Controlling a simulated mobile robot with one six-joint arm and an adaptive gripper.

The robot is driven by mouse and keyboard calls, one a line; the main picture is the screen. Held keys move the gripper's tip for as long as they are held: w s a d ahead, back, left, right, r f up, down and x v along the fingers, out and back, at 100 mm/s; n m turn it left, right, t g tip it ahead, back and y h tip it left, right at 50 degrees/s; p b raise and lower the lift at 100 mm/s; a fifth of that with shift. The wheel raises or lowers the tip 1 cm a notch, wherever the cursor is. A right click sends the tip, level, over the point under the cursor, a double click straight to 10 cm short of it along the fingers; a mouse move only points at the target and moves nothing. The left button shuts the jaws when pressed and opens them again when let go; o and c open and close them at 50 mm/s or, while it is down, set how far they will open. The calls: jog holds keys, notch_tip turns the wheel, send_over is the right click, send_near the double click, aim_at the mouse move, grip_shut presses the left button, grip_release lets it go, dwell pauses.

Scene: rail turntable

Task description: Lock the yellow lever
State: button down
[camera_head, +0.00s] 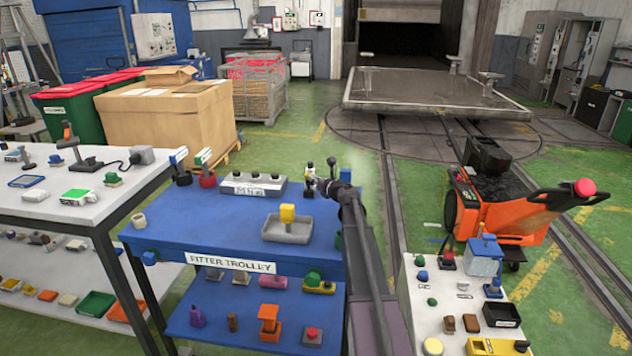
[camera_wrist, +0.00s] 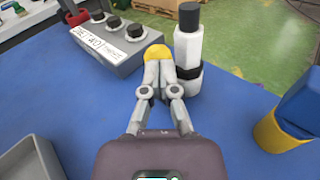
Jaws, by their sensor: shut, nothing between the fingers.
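A rounded yellow part (camera_wrist: 157,53), which looks like the end of the yellow lever, shows just beyond my fingertips in the wrist view. It sits beside a white upright post (camera_wrist: 188,48) with a black top and a black collar. The post also shows near the back right of the blue trolley in the head view (camera_head: 310,178). My gripper (camera_wrist: 158,58) is shut and empty, its tips at or very near the yellow part. The fingers hide its lower side, so I cannot tell whether they touch. In the head view my gripper (camera_head: 325,184) is small, right beside the post.
A grey box with black knobs (camera_wrist: 112,45) stands left of the post. A blue and yellow object (camera_wrist: 285,130) stands at right in the wrist view. Bare blue trolley top (camera_head: 215,225) lies between.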

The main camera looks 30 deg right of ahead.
jog(key=shift+w, duration=0.15)
jog(key=shift+w+d+r, duration=0.25)
jog(key=shift+w+r, duration=0.05)
jog(key=shift+w, duration=0.4)
jog(key=shift+w, duration=0.1)
jog(key=s+d+r+p, duration=0.2)
jog(key=s, duration=1.2)
jog(key=shift+s+d+r+p, duration=0.15)
jog(key=shift+d+p, duration=0.2)
jog(key=shift+p, duration=0.05)
